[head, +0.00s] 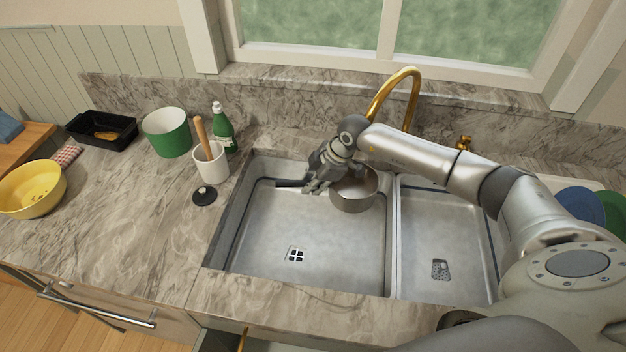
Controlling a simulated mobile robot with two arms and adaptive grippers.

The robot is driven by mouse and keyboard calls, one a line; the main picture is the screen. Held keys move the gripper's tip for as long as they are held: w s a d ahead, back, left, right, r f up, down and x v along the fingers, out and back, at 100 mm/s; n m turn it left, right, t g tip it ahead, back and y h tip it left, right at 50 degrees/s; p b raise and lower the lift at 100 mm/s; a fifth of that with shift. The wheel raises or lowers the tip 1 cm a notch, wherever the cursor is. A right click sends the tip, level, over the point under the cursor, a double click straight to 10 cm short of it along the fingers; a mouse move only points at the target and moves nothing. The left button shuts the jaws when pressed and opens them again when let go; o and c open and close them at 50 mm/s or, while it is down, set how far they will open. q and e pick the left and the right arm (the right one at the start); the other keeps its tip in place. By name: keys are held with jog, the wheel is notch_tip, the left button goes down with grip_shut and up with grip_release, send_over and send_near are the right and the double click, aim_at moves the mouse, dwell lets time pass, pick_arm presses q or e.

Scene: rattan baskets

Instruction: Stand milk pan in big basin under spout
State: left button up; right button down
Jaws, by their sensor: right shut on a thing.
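The milk pan (354,192) is a small grey metal pan in the back right part of the big basin (262,232). Its dark handle points left. My right gripper (312,184) is shut on the handle. My wrist hides part of the pan's rim. I cannot tell whether the pan's base touches the basin floor. The gold spout (416,90) arches up behind the sink near the divider; its lower part is behind my right arm. My left gripper is not in view.
The small basin (436,240) lies right of the divider. Left of the sink stand a white utensil pot (211,166), a green bottle (222,130), a black sink plug (204,196), a green pot (168,134) and a yellow bowl (32,190). The big basin's front is clear.

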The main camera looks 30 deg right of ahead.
notch_tip(320, 180, down, 21)
jog(key=b, duration=1.1)
jog(key=shift+w+r+b, duration=0.1)
jog(key=shift+r+b, duration=0.1)
jog(key=shift+b, duration=0.1)
jog(key=shift+f, duration=0.4)
jog(key=shift+f+b, duration=0.25)
jog(key=shift+b, duration=0.05)
jog(key=c, duration=1.3)
grip_release()
jog(key=v, duration=1.2)
